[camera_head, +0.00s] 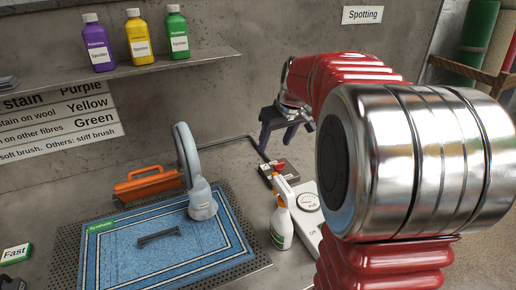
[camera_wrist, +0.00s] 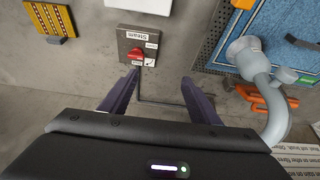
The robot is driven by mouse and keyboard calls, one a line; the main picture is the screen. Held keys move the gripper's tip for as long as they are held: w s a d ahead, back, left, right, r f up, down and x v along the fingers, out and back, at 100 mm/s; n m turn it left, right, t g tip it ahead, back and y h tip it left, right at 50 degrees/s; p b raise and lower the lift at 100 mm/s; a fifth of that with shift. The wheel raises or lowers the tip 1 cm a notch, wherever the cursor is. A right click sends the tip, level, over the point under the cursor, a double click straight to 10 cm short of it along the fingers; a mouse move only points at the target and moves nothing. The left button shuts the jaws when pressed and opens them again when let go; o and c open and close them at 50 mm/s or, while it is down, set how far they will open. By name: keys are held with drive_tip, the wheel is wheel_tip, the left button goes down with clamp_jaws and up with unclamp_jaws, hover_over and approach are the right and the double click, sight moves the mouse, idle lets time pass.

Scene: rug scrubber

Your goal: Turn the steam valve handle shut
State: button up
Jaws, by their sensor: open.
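The steam valve is a small dark box labelled "Steam" with a red handle (camera_wrist: 135,54), in the upper middle of the wrist view. In the head view the red handle (camera_head: 279,166) sits on the box just below my gripper (camera_head: 276,146). My gripper also shows in the wrist view (camera_wrist: 159,76), its two purple fingers apart with nothing between them. The handle lies beyond the fingertips, nearer the left finger, and looks apart from both. The exact angle of the handle is too small to tell.
An orange brush (camera_head: 145,187) is behind.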

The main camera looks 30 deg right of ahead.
sight(279, 163)
drive_tip(key=w+d+f, duration=0.3)
drive_tip(key=d, duration=0.4)
drive_tip(key=shift+d, duration=0.1)
drive_tip(key=x, duration=1.3)
drive_tip(key=shift+f, duration=0.35)
drive_tip(key=shift+c, duration=0.5)
drive_tip(key=c, duration=1)
